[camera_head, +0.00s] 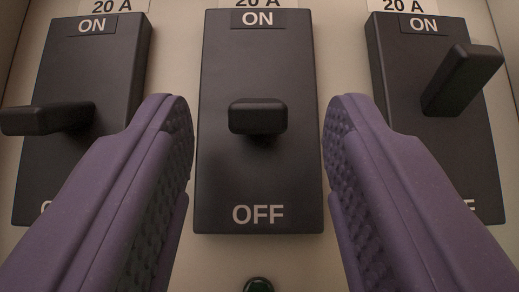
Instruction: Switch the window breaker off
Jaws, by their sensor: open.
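Three black breakers stand side by side, each marked ON at the top; the middle breaker (257,180) shows OFF at its bottom. No label naming the window breaker is visible. The middle breaker's lever (258,115) points toward the camera, near mid-height; I cannot tell its setting. My gripper (259,108) is open, its two purple fingers to the left and right of the middle breaker. The lever lies between the fingers in the picture, with a gap on each side; I cannot tell the depth between them.
The left breaker (103,50) has its lever (45,118) sticking out left. The right breaker (400,70) has its lever (463,80) tilted up. My fingers partly cover both side breakers. A dark green round part (258,286) sits below the middle breaker on the pale panel.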

